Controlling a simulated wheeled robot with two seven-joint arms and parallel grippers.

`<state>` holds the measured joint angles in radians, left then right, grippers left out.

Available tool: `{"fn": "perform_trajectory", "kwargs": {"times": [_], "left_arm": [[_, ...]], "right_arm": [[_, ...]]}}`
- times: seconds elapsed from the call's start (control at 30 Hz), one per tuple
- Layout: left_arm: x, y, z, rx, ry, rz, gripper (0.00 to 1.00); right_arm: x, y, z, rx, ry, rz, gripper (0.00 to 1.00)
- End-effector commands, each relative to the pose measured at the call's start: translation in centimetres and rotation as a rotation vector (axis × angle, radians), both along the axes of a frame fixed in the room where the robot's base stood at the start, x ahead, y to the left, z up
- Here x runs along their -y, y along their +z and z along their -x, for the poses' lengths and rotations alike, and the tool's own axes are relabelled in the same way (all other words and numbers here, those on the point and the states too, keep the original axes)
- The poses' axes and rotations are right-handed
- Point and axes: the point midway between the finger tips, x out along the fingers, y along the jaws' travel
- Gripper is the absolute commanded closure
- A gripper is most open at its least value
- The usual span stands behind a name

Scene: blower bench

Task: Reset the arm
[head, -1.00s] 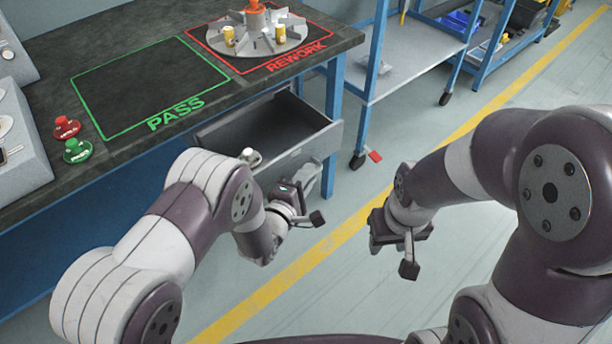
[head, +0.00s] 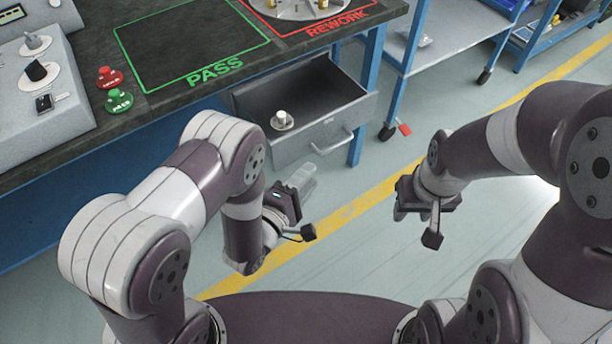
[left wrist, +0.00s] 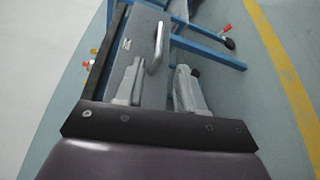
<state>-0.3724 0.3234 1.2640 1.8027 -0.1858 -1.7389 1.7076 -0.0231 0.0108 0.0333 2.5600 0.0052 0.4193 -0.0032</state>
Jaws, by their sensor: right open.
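My left gripper (head: 303,182) is open and empty in front of the drawer, below its handle (head: 335,143). In the left wrist view its two pale fingers (left wrist: 160,90) stand apart, with the drawer front and handle (left wrist: 158,48) beyond them. My right gripper (head: 408,205) hangs open over the floor, right of the left one, holding nothing that I can see. The drawer (head: 318,137) under the bench is pulled open.
The dark bench (head: 160,110) bears a green PASS square (head: 205,45), a red REWORK area (head: 335,22) with a finned disc (head: 290,8), red (head: 109,76) and green (head: 119,101) buttons. A blue-framed shelf (head: 440,50) stands right. Floor before the grippers is clear.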

Motion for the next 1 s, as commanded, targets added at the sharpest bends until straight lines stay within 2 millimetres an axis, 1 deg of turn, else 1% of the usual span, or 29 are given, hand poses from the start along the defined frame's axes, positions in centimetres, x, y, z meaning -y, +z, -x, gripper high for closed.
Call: {"fn": "perform_trajectory", "kwargs": {"times": [0.57,0.6,0.63,0.67,0.7,0.73,0.77,0.8,0.87,0.9,0.97,1.0], "left_arm": [[-0.1,0.0,0.1,0.012,-0.002,-0.019,0.62],[-0.1,-0.5,0.2,0.017,-0.007,-0.073,0.62],[-0.1,-1.5,0.3,0.007,-0.017,-0.148,0.62],[-0.3,-3.1,0.7,-0.019,-0.033,-0.252,0.62],[-0.9,-5.6,1.7,-0.078,-0.071,-0.419,0.62],[-1.5,-7.3,2.4,-0.123,-0.114,-0.560,0.62],[-2.1,-8.6,3.0,-0.163,-0.171,-0.705,0.62],[-3.2,-9.7,3.7,-0.217,-0.260,-0.891,0.62],[-5.2,-10.1,4.8,-0.295,-0.409,-1.124,0.62],[-6.5,-9.7,5.6,-0.342,-0.507,-1.240,0.62],[-8.5,-8.4,7.0,-0.406,-0.657,-1.366,0.62],[-9.6,-7.2,8.0,-0.444,-0.752,-1.422,0.62]], "right_arm": [[0.0,0.0,0.0,0.000,0.000,0.000,0.57],[0.0,0.0,0.0,0.000,0.000,0.000,0.57],[0.0,0.0,0.0,0.000,0.000,0.000,0.57],[0.0,0.0,0.0,0.000,0.000,0.000,0.57],[0.0,0.0,0.0,0.000,0.000,0.000,0.57],[0.0,0.0,0.0,0.000,0.000,0.000,0.57],[0.0,0.0,0.0,0.000,0.000,0.000,0.57],[0.0,0.0,0.0,0.000,0.000,0.000,0.57],[0.0,0.0,0.0,0.000,0.000,0.000,0.57],[0.0,0.0,0.0,0.000,0.000,0.000,0.57],[0.0,0.0,0.0,0.000,0.000,0.000,0.57],[0.0,0.0,0.0,0.000,0.000,0.000,0.57]]}}
